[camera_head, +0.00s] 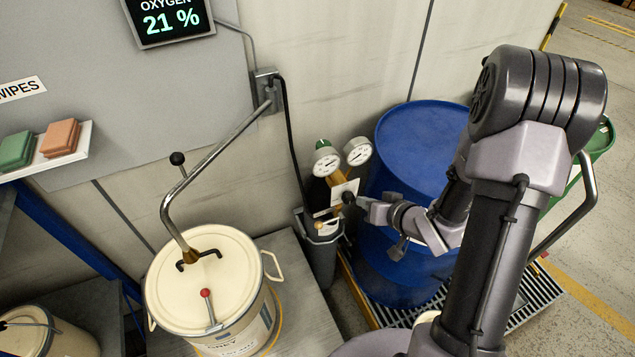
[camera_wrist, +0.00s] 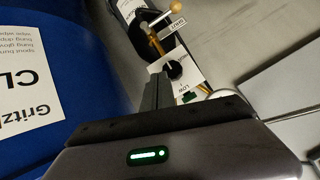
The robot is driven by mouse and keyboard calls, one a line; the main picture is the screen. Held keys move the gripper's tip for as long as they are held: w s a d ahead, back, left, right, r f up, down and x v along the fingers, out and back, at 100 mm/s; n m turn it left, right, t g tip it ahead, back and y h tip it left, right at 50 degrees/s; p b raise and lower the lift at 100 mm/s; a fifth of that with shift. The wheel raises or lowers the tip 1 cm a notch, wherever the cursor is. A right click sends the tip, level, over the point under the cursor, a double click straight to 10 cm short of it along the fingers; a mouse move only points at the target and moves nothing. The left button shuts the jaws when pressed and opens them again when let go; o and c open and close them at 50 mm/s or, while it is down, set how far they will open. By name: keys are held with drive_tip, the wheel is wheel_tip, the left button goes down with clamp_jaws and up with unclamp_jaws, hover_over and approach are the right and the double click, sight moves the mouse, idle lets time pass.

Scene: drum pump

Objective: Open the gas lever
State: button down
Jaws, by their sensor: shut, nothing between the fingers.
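The gas cylinder (camera_head: 321,255) stands upright, dark grey, beside the blue drum. Its brass regulator carries two round white gauges (camera_head: 326,162) and a white label plate with a black knob, which shows in the wrist view (camera_wrist: 176,69). A small lever with a pale ball end (camera_wrist: 175,8) shows at the top of the wrist view; a yellowish ball (camera_head: 319,225) low on the cylinder head may be the same part. My gripper (camera_head: 362,203) is shut and empty, right of the regulator. Its dark fingers (camera_wrist: 157,88) are close to the label plate; contact cannot be told.
A blue drum (camera_head: 425,130) stands on a grated pallet (camera_head: 520,290) right behind my gripper. A cream drum (camera_head: 205,275) with a bent pipe (camera_head: 185,185) stands left. The wall (camera_head: 340,60) is behind the cylinder. Open floor (camera_head: 590,230) lies at the right.

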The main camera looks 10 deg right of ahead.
drive_tip(key=s+a+f+y, duration=0.2)
drive_tip(key=a, duration=0.1)
drive_tip(key=shift+s+a+f+t+y, duration=0.1)
drive_tip(key=shift+a+f+t+y, duration=0.05)
drive_tip(key=shift+f+t+y, duration=0.25)
drive_tip(key=b, duration=0.4)
hover_over(328, 222)
drive_tip(key=d, duration=0.1)
wheel_tip(328, 222, down, 5)
drive_tip(key=shift+s+a+f+b, duration=0.35)
drive_tip(key=shift+a+f, duration=0.1)
drive_tip(key=shift+f, duration=0.3)
drive_tip(key=shift+s+a+f+b, duration=0.25)
drive_tip(key=shift+a+f+b, duration=0.15)
drive_tip(key=shift+f, duration=0.35)
